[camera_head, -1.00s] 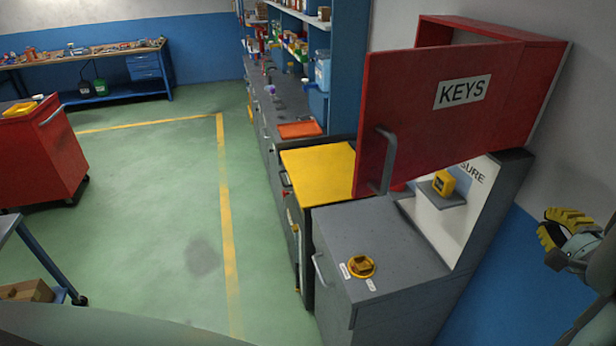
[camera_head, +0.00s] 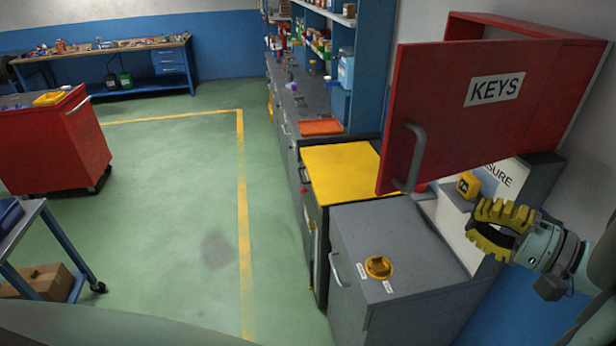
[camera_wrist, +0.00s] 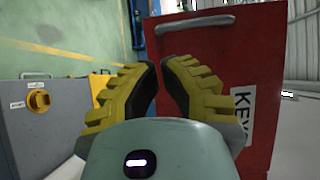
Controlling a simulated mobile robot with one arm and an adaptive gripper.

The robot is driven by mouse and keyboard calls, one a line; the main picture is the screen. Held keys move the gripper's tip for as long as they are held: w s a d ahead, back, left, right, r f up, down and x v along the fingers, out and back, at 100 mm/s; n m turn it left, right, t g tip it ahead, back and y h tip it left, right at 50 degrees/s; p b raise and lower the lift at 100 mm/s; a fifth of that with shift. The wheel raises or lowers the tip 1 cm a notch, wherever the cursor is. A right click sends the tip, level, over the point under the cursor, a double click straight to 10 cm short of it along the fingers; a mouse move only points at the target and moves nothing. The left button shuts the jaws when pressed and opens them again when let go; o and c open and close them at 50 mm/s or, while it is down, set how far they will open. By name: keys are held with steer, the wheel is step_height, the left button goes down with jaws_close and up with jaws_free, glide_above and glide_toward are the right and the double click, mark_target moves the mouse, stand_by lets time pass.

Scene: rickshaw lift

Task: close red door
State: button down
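The red door (camera_head: 450,125) carries a KEYS label and stands swung open from its red wall cabinet (camera_head: 570,35). Its grey handle (camera_head: 412,158) is near the free lower left edge. My gripper (camera_head: 474,222), with ribbed yellow fingers, is right of the handle and below the door in the head view. It is partly open and empty, with a narrow gap between the tips. In the wrist view the fingertips (camera_wrist: 160,63) point toward the red door (camera_wrist: 260,60), and the grey handle (camera_wrist: 197,23) lies past them, apart from them.
Below the door stands a grey cabinet (camera_head: 400,240) with a yellow knob (camera_head: 379,267). A yellow-topped cabinet (camera_head: 345,172) adjoins it. A small yellow device (camera_head: 468,184) sits under the door. Green floor (camera_head: 180,200) to the left is open.

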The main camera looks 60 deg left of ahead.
mark_target(411, 191)
steer(key=p+x, duration=0.4)
steer(key=x, duration=0.4)
steer(key=shift+s+r, duration=0.1)
steer(key=shift+r, duration=0.05)
steer(key=shift+s+a+p, duration=0.15)
steer(key=shift+a+p, duration=0.3)
steer(key=shift+a, duration=0.1)
steer(key=shift+a, duration=0.1)
